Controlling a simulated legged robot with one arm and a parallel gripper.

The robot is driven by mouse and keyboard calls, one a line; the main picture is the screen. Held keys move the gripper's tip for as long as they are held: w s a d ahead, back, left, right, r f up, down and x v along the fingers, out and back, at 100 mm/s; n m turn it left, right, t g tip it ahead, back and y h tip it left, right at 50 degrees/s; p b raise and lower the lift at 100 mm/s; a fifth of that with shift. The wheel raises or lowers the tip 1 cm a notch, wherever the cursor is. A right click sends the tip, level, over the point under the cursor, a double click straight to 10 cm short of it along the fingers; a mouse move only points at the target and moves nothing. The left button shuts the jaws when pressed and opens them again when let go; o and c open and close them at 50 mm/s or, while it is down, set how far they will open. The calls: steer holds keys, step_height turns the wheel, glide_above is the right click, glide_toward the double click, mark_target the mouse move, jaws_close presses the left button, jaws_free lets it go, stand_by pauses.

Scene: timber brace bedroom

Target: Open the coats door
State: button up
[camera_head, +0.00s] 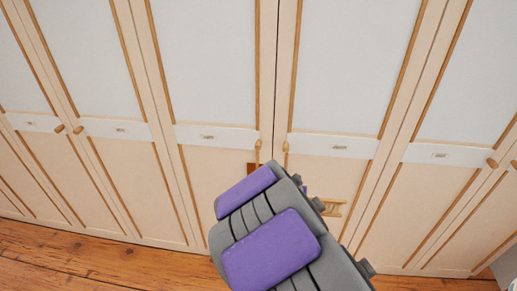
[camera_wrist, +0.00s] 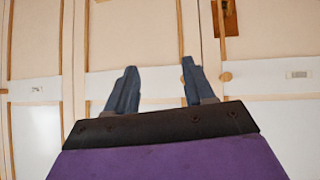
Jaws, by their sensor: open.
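A wardrobe with several cream doors fills the head view. The doors carry small label plates too small to read, so I cannot tell which one is the coats door. The left middle door (camera_head: 215,80) and right middle door (camera_head: 345,70) meet at a seam, with a knob (camera_head: 257,145) and another knob (camera_head: 286,147) beside it. My gripper (camera_wrist: 156,82) is open and empty, its two fingers apart, pointing at the door fronts in the wrist view. One round knob (camera_wrist: 226,76) shows right of the fingers, clear of them. My arm hides the fingers in the head view.
A brown plate (camera_head: 251,169) is on the left middle door below its knob; it also shows in the wrist view (camera_wrist: 230,18). More knobs (camera_head: 59,128) (camera_head: 492,162) are at the sides. Wooden floor (camera_head: 90,262) lies clear in front. All visible doors look closed.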

steer(key=w+a+f+n+t, duration=0.1)
steer(key=w+a+f+t, duration=0.1)
steer(key=w+a+t, duration=0.3)
steer(key=n+t+y+b, duration=0.1)
steer(key=n+t, duration=0.1)
steer(key=t, duration=0.1)
glide_toward(257, 149)
steer(key=w+b, duration=0.1)
steer(key=w, duration=0.5)
steer(key=w+b, duration=0.1)
steer(key=w, duration=0.2)
steer(key=shift+w+d+f+b, duration=0.15)
steer(key=shift+w+d+b, duration=0.1)
steer(key=shift+d+b, duration=0.1)
steer(key=shift+w, duration=0.8)
jaws_close()
